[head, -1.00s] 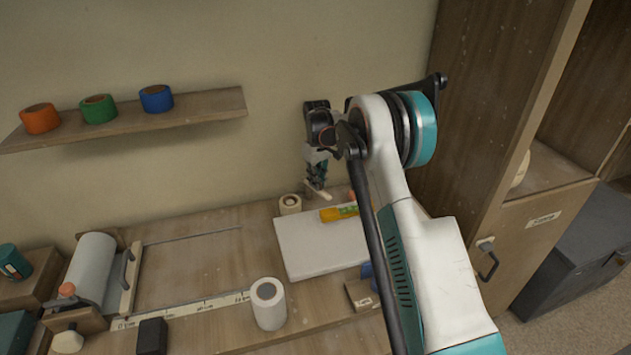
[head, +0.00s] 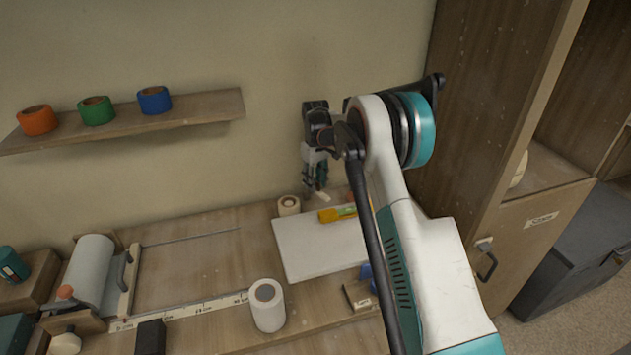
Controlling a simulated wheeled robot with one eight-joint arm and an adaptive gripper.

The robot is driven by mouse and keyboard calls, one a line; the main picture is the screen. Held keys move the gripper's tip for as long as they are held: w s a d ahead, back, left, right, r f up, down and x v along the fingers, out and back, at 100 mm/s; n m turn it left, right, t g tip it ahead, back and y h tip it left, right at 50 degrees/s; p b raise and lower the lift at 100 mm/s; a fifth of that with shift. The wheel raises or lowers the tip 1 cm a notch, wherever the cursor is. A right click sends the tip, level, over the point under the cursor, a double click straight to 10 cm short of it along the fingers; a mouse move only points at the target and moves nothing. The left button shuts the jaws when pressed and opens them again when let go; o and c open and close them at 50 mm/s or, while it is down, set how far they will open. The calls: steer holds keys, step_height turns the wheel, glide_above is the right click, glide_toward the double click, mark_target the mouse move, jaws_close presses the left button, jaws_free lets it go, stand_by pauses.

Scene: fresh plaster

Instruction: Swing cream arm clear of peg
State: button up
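My gripper (head: 318,186) hangs fingers down by the wall at the back of the bench, above the small cream roll (head: 289,206) and the white board. It is small and partly dark in this view, so I cannot tell whether its fingers are open or shut. A small cream piece (head: 321,197) shows right at its fingertips; I cannot tell whether this is the cream arm, or whether it is held or only behind the fingers. A small orange-brown thing (head: 351,196) shows just right of it, partly behind my arm. No peg can be made out clearly.
The white board (head: 305,248) bears a yellow-orange tool (head: 338,213). A larger white roll (head: 267,305) stands in front. A roll holder (head: 90,270) is at left. A shelf (head: 190,112) with coloured tape rolls is above; a tall cabinet (head: 490,130) stands right.

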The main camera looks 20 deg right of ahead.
step_height(320, 180, up, 12)
stand_by(0.5)
steer(key=shift+f, duration=0.1)
steer(key=s+a+r+m+t+b, duration=0.1)
steer(key=s+a+r+t, duration=0.1)
steer(key=s+r, duration=0.7)
steer(key=s+a+r+m+t+b, duration=0.15)
steer(key=s+r, duration=0.35)
steer(key=s, duration=0.8)
steer(key=s+a+f+t, duration=0.1)
steer(key=s+f, duration=0.2)
steer(key=s, duration=0.5)
steer(key=s+f+m+t, duration=0.1)
steer(key=s+f, duration=0.1)
steer(key=s, duration=0.6)
steer(key=s+a+f+m+t+b, duration=0.1)
steer(key=s+f, duration=0.2)
steer(key=s, duration=0.5)
steer(key=shift+a+f+t, duration=0.35)
